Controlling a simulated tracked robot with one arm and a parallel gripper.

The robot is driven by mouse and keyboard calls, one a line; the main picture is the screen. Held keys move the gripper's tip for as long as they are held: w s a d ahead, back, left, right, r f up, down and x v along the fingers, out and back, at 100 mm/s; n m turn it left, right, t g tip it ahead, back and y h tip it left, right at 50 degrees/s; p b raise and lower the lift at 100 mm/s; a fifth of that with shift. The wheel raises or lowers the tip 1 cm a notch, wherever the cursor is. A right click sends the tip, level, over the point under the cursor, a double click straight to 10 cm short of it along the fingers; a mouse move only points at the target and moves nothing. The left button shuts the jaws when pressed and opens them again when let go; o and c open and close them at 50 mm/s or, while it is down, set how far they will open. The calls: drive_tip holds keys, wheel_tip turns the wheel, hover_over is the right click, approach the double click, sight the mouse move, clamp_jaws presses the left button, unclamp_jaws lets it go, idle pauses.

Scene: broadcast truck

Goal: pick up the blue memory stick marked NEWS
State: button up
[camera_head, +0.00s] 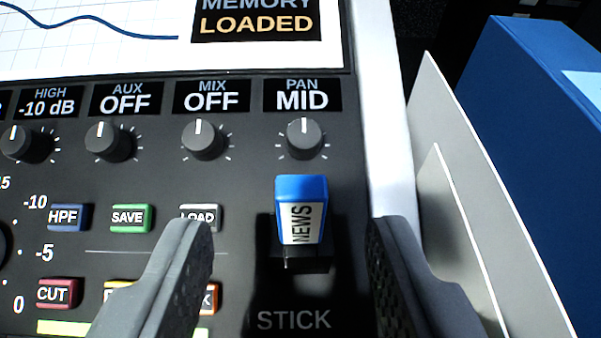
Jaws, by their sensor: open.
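The blue memory stick (301,190) has a white label marked NEWS. It stands up out of the dark mixer panel (240,285), above the printed word STICK, with a dark slot or shadow at its lower end. My gripper (290,235) is open, with one grey finger to the left of the stick and the other to its right. Neither finger touches the stick, and there is a gap on both sides. The stick's lower end is partly in shadow, so I cannot tell how deep it sits.
A row of knobs (304,136) lies just beyond the stick. Coloured buttons, including SAVE (131,218) and LOAD (200,216), are to the left. A screen (150,40) is at the top. A blue binder or box (535,110) and pale panels (455,200) stand at the right.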

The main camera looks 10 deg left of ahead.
sight(302, 206)
drive_tip(key=shift+d+b+x, duration=0.15)
drive_tip(key=shift+b+x, duration=0.15)
drive_tip(key=shift+x, duration=1.05)
drive_tip(key=shift+d+b+x, duration=0.1)
drive_tip(key=shift+b+x, duration=0.15)
drive_tip(key=shift+x, duration=1.15)
drive_tip(key=shift+f, duration=0.1)
clamp_jaws()
